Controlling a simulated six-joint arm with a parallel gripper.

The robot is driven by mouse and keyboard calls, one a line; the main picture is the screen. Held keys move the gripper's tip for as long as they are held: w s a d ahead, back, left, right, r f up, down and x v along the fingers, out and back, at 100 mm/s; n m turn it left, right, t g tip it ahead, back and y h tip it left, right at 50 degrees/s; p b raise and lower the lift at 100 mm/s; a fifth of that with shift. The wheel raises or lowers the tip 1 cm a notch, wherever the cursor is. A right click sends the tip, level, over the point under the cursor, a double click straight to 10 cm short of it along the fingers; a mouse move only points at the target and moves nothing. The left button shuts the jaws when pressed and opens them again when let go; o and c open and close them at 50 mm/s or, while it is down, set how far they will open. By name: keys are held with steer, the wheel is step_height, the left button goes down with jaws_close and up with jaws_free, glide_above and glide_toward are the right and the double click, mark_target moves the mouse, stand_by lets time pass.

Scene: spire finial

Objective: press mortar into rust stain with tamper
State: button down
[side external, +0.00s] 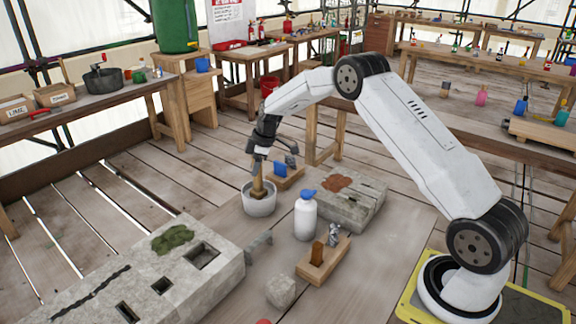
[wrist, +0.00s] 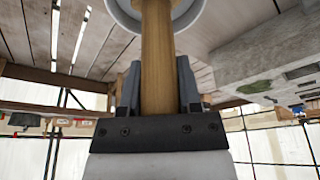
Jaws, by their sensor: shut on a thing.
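My gripper (side external: 266,160) is shut on the wooden handle of the tamper (side external: 258,185), which points down into a pale grey pot (side external: 260,206). In the wrist view the tamper handle (wrist: 157,60) runs between my gripper's fingers (wrist: 158,85) toward the pot (wrist: 128,14). The tamper's lower end is hidden in the pot, and I cannot tell what the pot holds. The rust stain (side external: 337,183) is an orange-brown patch on top of a grey stone block (side external: 352,213), right of the pot. No mortar is clearly visible.
A white bottle with a blue cap (side external: 305,217) stands in front of the stained block. A small wooden tray (side external: 322,265) holds tools nearby. A blue item (side external: 281,169) sits on a wooden holder behind the pot. A long stone with sockets and moss (side external: 150,275) lies front left.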

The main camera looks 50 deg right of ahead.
steer(key=shift+r, duration=0.15)
steer(key=shift+r, duration=5.15)
steer(key=s+d, duration=1.6)
steer(key=d, duration=0.4)
steer(key=shift+d, duration=0.25)
steer(key=shift+f, duration=0.2)
